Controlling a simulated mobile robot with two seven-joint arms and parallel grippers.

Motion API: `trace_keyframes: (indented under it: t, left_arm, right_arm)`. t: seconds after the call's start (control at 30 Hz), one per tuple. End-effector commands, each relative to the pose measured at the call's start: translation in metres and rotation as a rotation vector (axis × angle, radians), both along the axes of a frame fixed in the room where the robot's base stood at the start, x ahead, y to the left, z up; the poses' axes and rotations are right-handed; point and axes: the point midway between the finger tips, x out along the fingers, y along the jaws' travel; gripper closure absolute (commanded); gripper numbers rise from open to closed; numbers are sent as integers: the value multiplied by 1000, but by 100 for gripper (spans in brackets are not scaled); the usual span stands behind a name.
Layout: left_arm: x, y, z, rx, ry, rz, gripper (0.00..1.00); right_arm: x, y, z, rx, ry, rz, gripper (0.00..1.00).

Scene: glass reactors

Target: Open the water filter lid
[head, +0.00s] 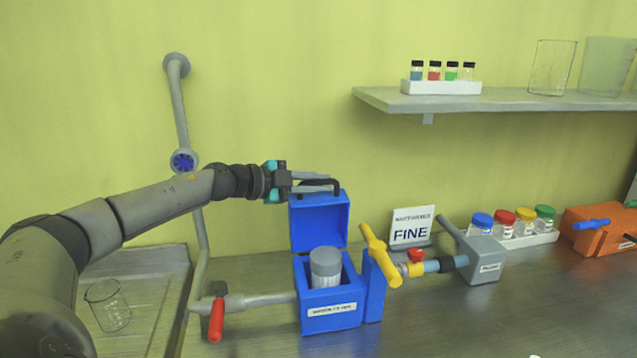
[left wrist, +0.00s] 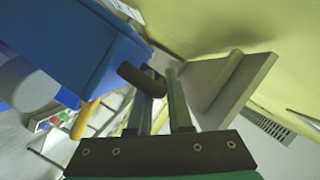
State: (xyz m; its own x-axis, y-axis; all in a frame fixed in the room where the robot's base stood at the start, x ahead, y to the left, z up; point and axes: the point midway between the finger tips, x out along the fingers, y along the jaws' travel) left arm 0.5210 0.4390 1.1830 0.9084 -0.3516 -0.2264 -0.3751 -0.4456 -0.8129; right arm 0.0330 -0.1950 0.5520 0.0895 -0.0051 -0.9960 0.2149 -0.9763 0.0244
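The water filter is a blue box (head: 331,318) with a white label, standing on the bench in the head view. Its blue lid (head: 320,222) stands upright at the back, so the box is open and a grey-capped cartridge (head: 325,267) shows inside. A black handle (head: 336,186) tops the lid; it also shows in the left wrist view (left wrist: 136,77). My left gripper (head: 322,182) is at this handle, its fingers apart with a gap between them. In the left wrist view the handle hides one fingertip. My right gripper is out of view.
A yellow valve handle (head: 379,255) and grey box (head: 483,262) stand right of the filter. A red-handled pipe (head: 217,318) enters from the left. A FINE sign (head: 411,227) stands behind. A shelf (head: 520,102) holds vials and glassware. Bench space in front is clear.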

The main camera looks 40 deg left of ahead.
Motion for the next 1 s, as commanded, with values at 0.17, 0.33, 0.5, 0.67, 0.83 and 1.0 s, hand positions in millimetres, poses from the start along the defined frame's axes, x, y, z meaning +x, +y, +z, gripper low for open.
trace_keyframes:
  t: [0.17,0.33,0.5,0.67,0.83,1.0]
  left_arm:
    - [0,0,-1,0,1,-1,71]
    - [0,0,-1,0,2,1,71]
    - [-3,2,-2,1,4,2,71]
    - [-9,6,-2,-1,6,6,71]
    - [-16,9,-1,-1,6,7,71]
    - [-21,10,2,0,6,5,71]
  right_arm:
    - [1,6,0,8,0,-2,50]
    - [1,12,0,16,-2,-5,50]
    - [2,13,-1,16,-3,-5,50]
    - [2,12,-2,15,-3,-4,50]
    - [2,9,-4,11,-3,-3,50]
    - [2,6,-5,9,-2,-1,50]
